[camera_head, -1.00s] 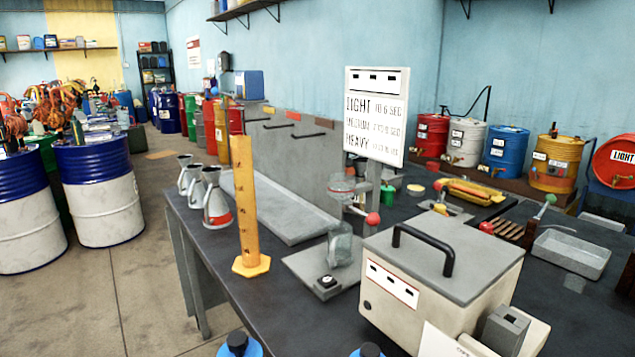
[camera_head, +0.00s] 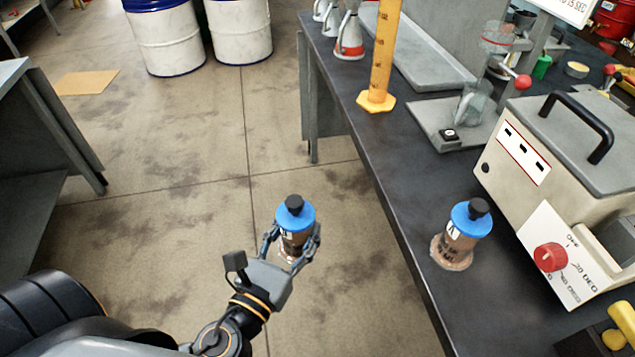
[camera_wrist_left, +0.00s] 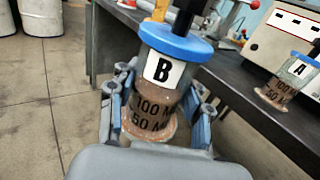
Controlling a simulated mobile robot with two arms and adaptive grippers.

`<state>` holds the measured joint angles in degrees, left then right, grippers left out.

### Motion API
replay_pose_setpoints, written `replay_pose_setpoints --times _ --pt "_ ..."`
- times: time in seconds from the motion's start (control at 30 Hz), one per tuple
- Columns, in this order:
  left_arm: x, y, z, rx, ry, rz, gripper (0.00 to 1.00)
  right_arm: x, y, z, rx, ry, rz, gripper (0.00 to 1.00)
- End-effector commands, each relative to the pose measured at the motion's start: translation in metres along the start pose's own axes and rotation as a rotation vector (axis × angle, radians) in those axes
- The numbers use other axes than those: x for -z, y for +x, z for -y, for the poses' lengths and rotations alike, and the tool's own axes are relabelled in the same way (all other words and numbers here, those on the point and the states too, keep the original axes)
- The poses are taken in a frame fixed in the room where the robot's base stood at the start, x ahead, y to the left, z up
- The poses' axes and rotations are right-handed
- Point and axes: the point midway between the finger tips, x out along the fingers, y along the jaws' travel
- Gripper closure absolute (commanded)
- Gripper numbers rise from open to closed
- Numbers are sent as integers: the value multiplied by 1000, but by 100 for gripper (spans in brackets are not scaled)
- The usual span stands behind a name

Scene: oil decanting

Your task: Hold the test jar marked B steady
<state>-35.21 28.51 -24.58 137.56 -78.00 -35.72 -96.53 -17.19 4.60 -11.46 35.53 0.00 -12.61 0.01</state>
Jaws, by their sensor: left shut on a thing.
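The test jar marked B (camera_wrist_left: 163,85) has a blue lid with a black knob, a white label and brown contents. My left gripper (camera_wrist_left: 155,110) is shut around its body, with a finger on each side. In the head view the jar (camera_head: 294,221) is held in the left gripper (camera_head: 291,244) over the open floor, left of the bench edge. It looks nearly upright, slightly tilted in the wrist view. My right gripper is not in view.
A similar jar marked A (camera_head: 461,234) stands on the dark bench (camera_head: 395,180), beside a beige heating box (camera_head: 560,140) with a red knob. A yellow measuring cylinder (camera_head: 380,60) stands further back. The floor (camera_head: 190,190) around the held jar is clear.

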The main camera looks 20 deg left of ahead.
Motion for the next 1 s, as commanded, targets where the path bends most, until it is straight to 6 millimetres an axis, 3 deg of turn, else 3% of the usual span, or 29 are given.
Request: replay_pose_setpoints --times 0.53,0.8,1.0 --pt "-10 46 98 507 7 8 100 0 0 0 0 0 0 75" --pt "-11 58 126 656 5 5 100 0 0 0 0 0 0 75" --pt "-11 61 134 693 3 2 100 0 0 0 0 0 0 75"
